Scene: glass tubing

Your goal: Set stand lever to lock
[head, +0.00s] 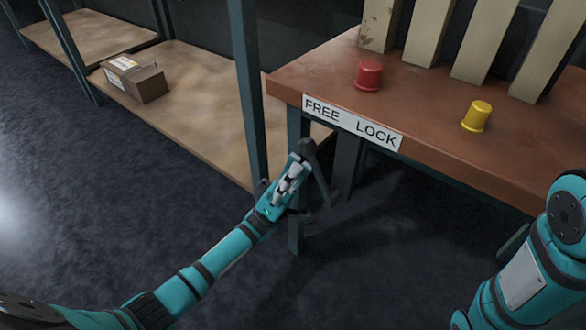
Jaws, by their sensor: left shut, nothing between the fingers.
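The stand (430,148) is a brown-topped table with a white FREE / LOCK label (352,122) on its front edge. The dark lever (319,180) is below the label, with a round knob (307,147) at its top. The knob is under the FREE side, left of the word LOCK. My left gripper (299,163) is shut and empty, its tips at or just beside the knob; I cannot tell whether they touch it. The gripper hides part of the lever. My right arm (520,270) is at the lower right; its gripper is not clearly visible.
A red knob (369,75) and a yellow knob (477,116) stand on the table top, with several upright beige slats (430,30) behind them. A wooden shelf (200,95) with a cardboard box (135,79) is at the left. The dark floor in front is clear.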

